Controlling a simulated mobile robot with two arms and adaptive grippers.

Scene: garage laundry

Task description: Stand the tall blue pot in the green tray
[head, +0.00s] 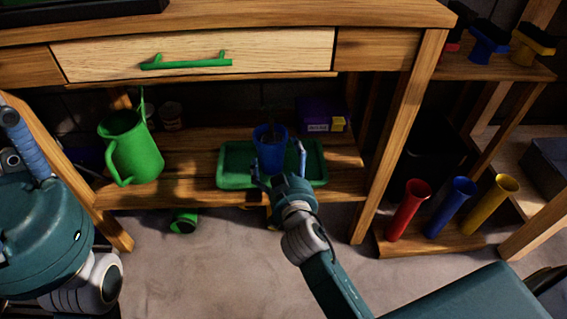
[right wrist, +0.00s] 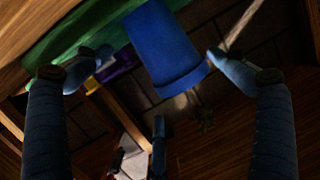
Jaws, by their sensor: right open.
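The blue pot (head: 271,156) stands upright in the green tray (head: 230,180) on the lower shelf, with a thin dark plant-like shape above its rim. In the right wrist view, the pot (right wrist: 165,45) lies between spread fingertips, its far end overlapping the green tray (right wrist: 75,30). My right gripper (head: 278,170) is open at the pot's near side, one finger to each side; it also shows in the right wrist view (right wrist: 155,57). I cannot tell whether a finger touches the pot. Part of my left gripper (head: 22,140) shows at the left edge; its jaw state is unclear.
A green watering can (head: 131,147) stands left on the same shelf. A purple box (head: 315,117) is behind the tray. Red (head: 408,208), blue (head: 450,205) and yellow (head: 490,208) tubes stand on a low shelf at right. The drawer (head: 190,58) and tabletop overhang the shelf.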

